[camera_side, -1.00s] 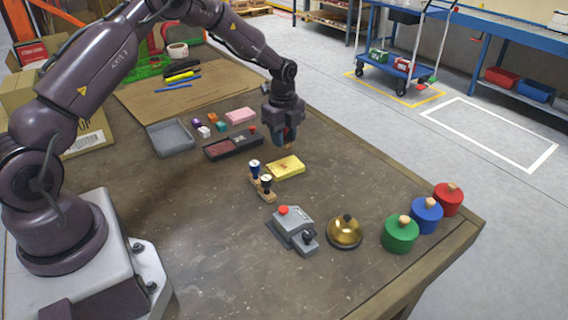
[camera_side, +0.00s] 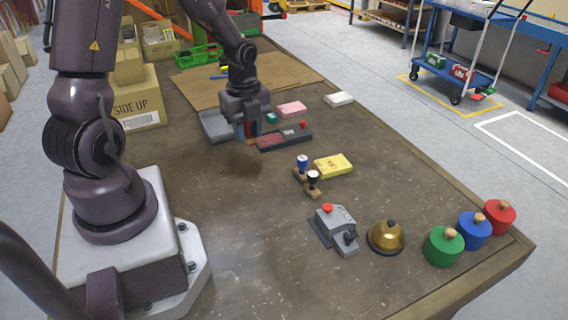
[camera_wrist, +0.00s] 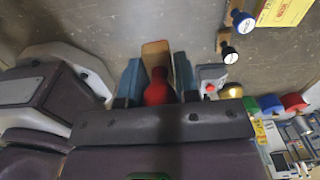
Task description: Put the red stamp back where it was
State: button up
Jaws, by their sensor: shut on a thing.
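The red stamp, with a red handle (camera_wrist: 158,88) and a flat wooden base (camera_wrist: 155,52), is held between the blue fingers of my gripper (camera_wrist: 157,80) in the wrist view. In the side view my gripper (camera_side: 246,130) is low over the table, at the left end of the dark ink pad case (camera_side: 290,137). The stamp there is mostly hidden by the fingers. A blue-handled stamp (camera_side: 302,163) and a black-handled stamp (camera_side: 313,180) stand side by side nearer the camera. They also show at the upper right in the wrist view.
A yellow pack (camera_side: 333,166) lies beside the stamps. A grey device with a red button (camera_side: 335,228), a brass bell (camera_side: 386,238) and green, blue and red knobbed weights stand right. The table's near-left middle is clear.

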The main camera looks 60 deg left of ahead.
jog(key=s+d+f, duration=0.1)
jog(key=s, duration=0.1)
send_over(284, 163)
jog(key=shift+m, duration=0.4)
jog(key=f, duration=0.9)
jog(key=shift+s+d+f, duration=0.15)
jog(key=shift+s+f, duration=0.1)
jog(key=shift+w+f, duration=0.2)
jog(key=shift+f, duration=1.6)
jog(key=shift+f, duration=0.1)
jog(key=o, duration=0.8)
jog(key=shift+c, duration=0.2)
